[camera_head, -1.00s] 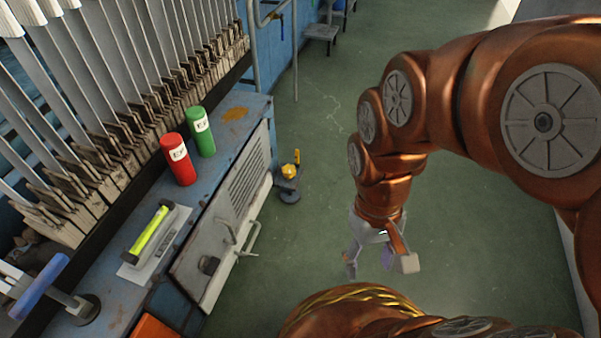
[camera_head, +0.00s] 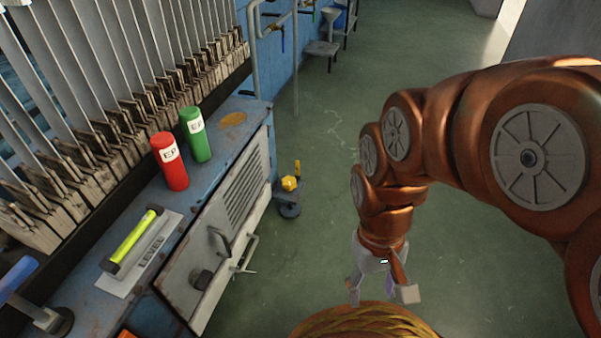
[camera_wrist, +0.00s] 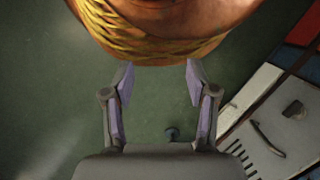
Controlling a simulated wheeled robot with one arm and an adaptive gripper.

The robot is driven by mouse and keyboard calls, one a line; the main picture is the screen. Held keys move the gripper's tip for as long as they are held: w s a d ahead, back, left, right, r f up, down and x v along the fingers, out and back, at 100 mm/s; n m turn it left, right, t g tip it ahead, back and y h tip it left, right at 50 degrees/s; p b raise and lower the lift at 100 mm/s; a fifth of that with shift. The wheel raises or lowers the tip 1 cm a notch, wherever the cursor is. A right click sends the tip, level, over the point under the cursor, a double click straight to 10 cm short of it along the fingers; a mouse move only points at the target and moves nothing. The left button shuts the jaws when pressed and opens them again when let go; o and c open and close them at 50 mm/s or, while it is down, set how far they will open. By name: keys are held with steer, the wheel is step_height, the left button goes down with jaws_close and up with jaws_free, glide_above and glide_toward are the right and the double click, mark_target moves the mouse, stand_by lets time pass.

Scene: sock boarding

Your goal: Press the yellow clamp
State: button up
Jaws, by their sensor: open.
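The yellow clamp (camera_head: 290,183) is a small fixture with a yellow upright handle and a round dark base. It stands low beside the right side of the blue cabinet in the head view. My gripper (camera_head: 380,289) is open and empty, to the right of the clamp and nearer to the camera, well apart from it. In the wrist view my gripper (camera_wrist: 158,80) has its two purple-padded fingers spread with only floor and part of my body beyond. I cannot clearly make out the clamp in the wrist view.
The blue cabinet (camera_head: 255,112) carries a red can (camera_head: 170,165), a green can (camera_head: 196,138) and a yellow-green level handle (camera_head: 132,242) on a plate. A blue-handled clamp (camera_head: 18,275) is at the left edge. Sock boards stand behind. Green floor (camera_head: 330,150) is open between clamp and arm.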

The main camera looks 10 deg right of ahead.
steer(key=shift+r+p, duration=0.3)
steer(key=c, duration=0.3)
steer(key=shift+g, duration=0.3)
steer(key=r+p, duration=0.4)
steer(key=s+r+p, duration=0.1)
steer(key=r+p, duration=0.3)
steer(key=s+r+p, duration=0.1)
steer(key=r+p, duration=0.3)
steer(key=shift+s+r, duration=0.15)
steer(key=shift+r, duration=0.05)
jaws_close()
steer(key=shift+s, duration=0.25)
steer(key=shift+a, duration=0.1)
